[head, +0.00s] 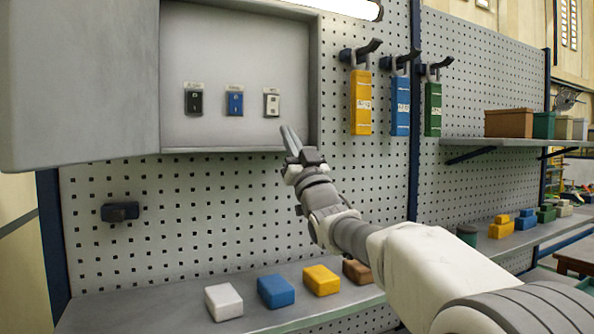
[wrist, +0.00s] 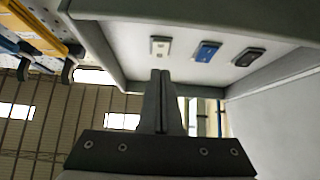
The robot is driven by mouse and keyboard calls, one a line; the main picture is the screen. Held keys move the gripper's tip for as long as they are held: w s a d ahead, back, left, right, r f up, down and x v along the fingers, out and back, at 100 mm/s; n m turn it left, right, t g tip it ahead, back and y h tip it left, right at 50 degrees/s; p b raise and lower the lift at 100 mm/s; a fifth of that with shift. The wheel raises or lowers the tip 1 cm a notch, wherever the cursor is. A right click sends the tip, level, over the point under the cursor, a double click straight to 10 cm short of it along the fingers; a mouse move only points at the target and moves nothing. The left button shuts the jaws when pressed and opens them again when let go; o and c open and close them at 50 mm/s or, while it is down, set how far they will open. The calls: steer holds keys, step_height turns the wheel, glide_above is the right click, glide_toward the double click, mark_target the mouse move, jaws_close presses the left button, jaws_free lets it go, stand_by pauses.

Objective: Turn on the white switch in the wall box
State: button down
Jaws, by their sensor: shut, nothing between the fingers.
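The wall box (head: 241,33) is a grey open cabinet on the pegboard, its door swung out to the left. Inside, on its back panel, are a black switch (head: 194,101), a blue switch (head: 235,102) and a white switch (head: 271,103) on the right. My gripper (head: 290,137) is shut and empty, at the lower right corner of the box, below and right of the white switch in the head view. In the wrist view, the white switch (wrist: 160,47) shows just beyond the fingertips (wrist: 160,74). The gripper appears apart from it.
The box's right wall and bottom lip (head: 230,150) are close to my gripper. Yellow, blue and green padlock-like tags (head: 361,103) hang on hooks to the right. Coloured blocks (head: 276,291) lie on the shelf below. A dark knob-like fitting (head: 120,212) is on the pegboard.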

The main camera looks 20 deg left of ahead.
steer(key=shift+a+f+b+v, duration=0.15)
steer(key=shift+b+v, duration=0.3)
steer(key=shift+v, duration=0.9)
steer(key=shift+a+f+b+v, duration=0.15)
steer(key=shift+b+v, duration=0.3)
steer(key=shift+v, duration=0.9)
steer(key=shift+w+d, duration=0.1)
steer(key=shift+w, duration=0.1)
